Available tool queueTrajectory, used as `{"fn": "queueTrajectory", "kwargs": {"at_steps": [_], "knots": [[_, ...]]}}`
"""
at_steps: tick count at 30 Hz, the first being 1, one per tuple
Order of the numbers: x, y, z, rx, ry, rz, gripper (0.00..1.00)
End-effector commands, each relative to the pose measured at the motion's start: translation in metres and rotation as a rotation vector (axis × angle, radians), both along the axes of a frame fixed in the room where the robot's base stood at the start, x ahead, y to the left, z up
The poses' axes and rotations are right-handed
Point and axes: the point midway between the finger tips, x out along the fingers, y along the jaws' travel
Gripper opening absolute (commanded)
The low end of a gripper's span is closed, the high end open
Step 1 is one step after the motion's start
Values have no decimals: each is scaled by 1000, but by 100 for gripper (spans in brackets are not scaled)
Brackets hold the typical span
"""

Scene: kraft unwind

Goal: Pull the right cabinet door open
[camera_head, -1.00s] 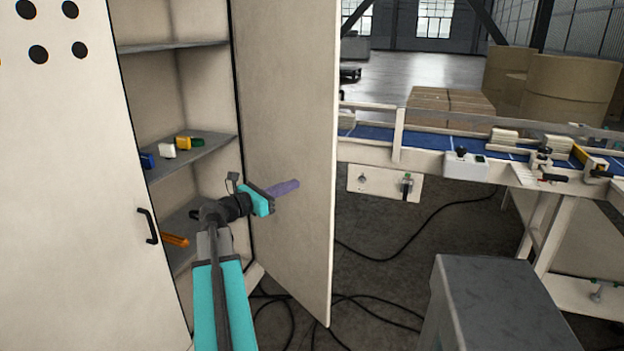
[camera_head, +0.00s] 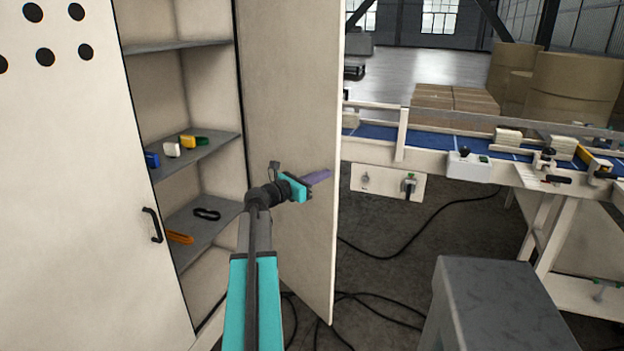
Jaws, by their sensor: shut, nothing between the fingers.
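The right cabinet door (camera_head: 290,95) stands wide open, swung out to the right, with its inner face showing. No handle shows on this face. I cannot tell whether the fingers touch the door. The left cabinet door (camera_head: 90,190) is closed, with a black handle (camera_head: 152,225) near its right edge.
Inside the cabinet, a shelf (camera_head: 205,150) holds small blue, white, yellow and green items. A lower shelf (camera_head: 205,232) holds an orange item and a black loop. A conveyor (camera_head: 440,147) stands behind at right, a grey box (camera_head: 495,300) in front. Cables lie on the floor.

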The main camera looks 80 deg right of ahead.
Motion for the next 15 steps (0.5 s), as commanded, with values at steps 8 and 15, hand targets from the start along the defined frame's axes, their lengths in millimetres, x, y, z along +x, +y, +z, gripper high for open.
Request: {"fn": "queueTrajectory", "kwargs": {"at_steps": [8,15], "knots": [[-12,-15,0,0,0,0,0],[-13,-16,0,0,0,0,0]]}}
